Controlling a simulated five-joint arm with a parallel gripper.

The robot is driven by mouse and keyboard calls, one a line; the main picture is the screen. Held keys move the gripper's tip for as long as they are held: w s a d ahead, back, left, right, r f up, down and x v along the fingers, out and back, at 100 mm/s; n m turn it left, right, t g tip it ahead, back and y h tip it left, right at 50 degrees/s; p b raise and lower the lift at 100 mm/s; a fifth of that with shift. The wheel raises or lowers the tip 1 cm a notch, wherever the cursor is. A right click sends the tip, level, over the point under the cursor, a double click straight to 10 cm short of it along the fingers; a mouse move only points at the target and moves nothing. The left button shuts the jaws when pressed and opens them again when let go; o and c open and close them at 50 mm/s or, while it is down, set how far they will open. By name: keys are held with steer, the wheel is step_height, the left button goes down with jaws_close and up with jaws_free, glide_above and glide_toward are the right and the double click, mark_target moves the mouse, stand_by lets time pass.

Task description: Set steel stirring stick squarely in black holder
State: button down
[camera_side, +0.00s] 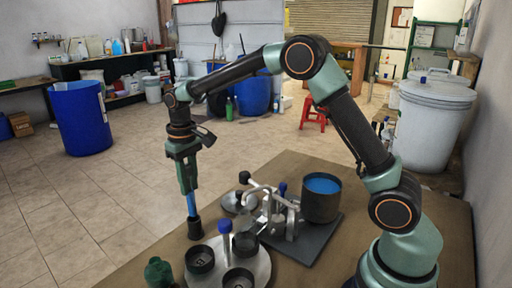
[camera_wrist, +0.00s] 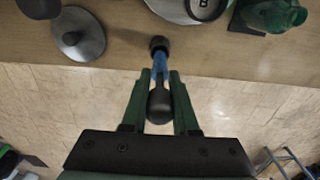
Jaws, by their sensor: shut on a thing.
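My gripper (camera_wrist: 160,78) points down and is shut on the stirring stick (camera_wrist: 161,62), whose shaft looks blue; the stick also shows below the fingers in the side view (camera_side: 191,204). A dark rounded knob (camera_wrist: 160,106) sits between the fingers at its near end. The stick's lower end meets a small black cylindrical piece, likely the black holder (camera_side: 194,229), near the table's left edge; it also shows in the wrist view (camera_wrist: 158,43). The stick looks about upright. How deep it sits in the black piece is hidden.
A round steel plate (camera_side: 262,266) with several black cups stands just right. A green bottle (camera_side: 158,271) is in front. A dark plate (camera_side: 313,248) carries a metal lever device and a dark pot of blue liquid (camera_side: 321,196). Open floor lies left of the table (camera_side: 128,281).

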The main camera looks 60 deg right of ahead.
mark_target(192, 206)
steer(key=shift+f, duration=0.8)
stand_by(0.9)
steer(key=shift+f, duration=2.2)
steer(key=c, duration=0.6)
jaws_free()
steer(key=o, duration=0.4)
